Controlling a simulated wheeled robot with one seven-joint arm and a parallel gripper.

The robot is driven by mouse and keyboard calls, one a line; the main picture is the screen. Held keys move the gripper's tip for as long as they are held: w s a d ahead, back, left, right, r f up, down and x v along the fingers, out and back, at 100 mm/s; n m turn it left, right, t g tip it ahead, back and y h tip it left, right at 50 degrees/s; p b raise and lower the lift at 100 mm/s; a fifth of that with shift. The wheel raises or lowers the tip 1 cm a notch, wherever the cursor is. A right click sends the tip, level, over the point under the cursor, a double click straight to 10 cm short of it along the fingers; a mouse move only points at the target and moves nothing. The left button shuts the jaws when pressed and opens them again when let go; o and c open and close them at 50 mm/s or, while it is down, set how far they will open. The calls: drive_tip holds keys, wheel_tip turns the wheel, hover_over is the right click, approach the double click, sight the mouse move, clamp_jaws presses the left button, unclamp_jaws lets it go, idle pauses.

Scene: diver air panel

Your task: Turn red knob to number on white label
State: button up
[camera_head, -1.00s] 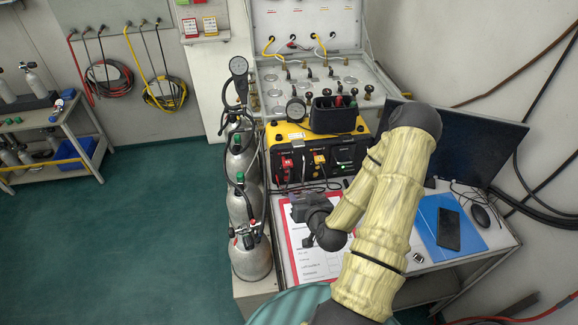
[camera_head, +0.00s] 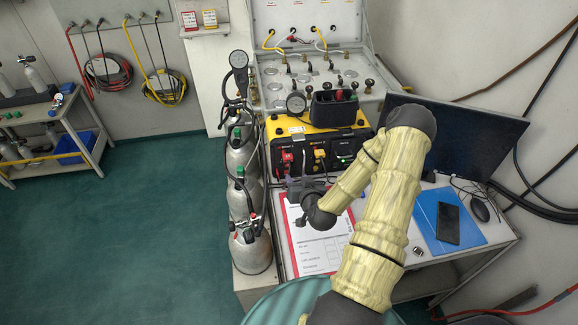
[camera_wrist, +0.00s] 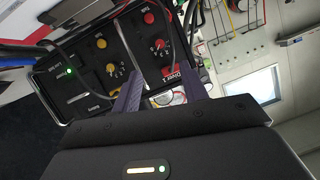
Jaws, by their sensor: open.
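The yellow-and-black air panel box (camera_head: 318,135) stands on the table in the head view. Its front carries a red patch (camera_head: 286,158) at the left, but the knob shape is too small to read there. In the wrist view the dark panel face has a red knob (camera_wrist: 159,43) with small white marks around it, beside the words "Diver 1". A second red round part (camera_wrist: 149,17) sits beyond it. My gripper (camera_wrist: 159,82) is open, its two purple fingers apart and short of the red knob, with nothing between them. A white label's number cannot be read.
Yellow knobs (camera_wrist: 110,68) sit beside the red one in the wrist view. A clipboard (camera_head: 312,245) lies in front of the box. Gas cylinders (camera_head: 250,250) stand left. A monitor (camera_head: 450,135), blue folder (camera_head: 438,222) and phone (camera_head: 448,224) are on the right.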

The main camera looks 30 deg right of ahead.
sight(287, 165)
drive_tip(key=p+x, duration=0.3)
drive_tip(key=x, duration=0.8)
drive_tip(key=shift+f, duration=0.1)
clamp_jaws()
